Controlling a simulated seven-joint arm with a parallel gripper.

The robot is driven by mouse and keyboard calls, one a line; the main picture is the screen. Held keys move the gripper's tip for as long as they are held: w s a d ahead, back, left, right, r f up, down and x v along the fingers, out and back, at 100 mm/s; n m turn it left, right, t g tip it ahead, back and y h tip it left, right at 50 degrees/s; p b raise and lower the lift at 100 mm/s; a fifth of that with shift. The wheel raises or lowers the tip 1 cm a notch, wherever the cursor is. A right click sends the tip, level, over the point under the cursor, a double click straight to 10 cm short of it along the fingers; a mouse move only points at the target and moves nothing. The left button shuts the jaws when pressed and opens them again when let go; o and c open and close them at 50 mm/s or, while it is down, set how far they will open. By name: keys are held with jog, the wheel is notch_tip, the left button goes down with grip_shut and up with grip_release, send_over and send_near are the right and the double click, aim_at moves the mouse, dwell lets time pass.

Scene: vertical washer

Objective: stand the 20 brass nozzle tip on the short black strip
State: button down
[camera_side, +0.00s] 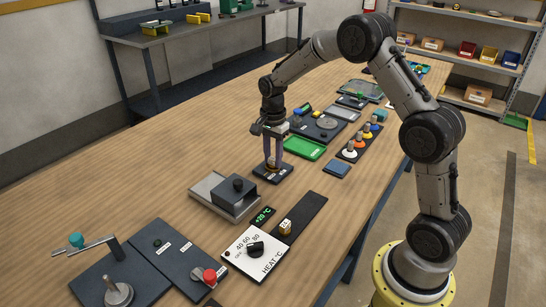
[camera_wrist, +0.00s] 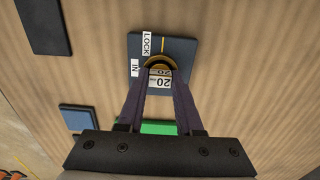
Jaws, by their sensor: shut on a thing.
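The brass nozzle tip marked 20 (camera_wrist: 160,79) is between the fingertips of my gripper (camera_wrist: 159,88) in the wrist view, with its label facing the camera. My gripper also shows in the side view (camera_side: 273,162), pointing down and shut on the tip over a small dark plate (camera_side: 286,174). The plate bears LOCK and IN labels and a yellow line in the wrist view (camera_wrist: 183,50). I cannot tell whether the tip touches it. A black strip (camera_side: 310,207) lies nearer the front in the side view. A small brass piece with a white label (camera_side: 286,227) stands at its near end.
A white HEAT dial panel (camera_side: 253,262) and a +20 °C display (camera_side: 264,216) sit beside the strip. A blue pad (camera_side: 337,169), a green tray (camera_side: 305,149) and a rack with several coloured pieces (camera_side: 350,154) lie behind.

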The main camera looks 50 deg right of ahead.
aim_at(273, 159)
jog(key=shift+r, duration=0.15)
jog(key=shift+r, duration=1.9)
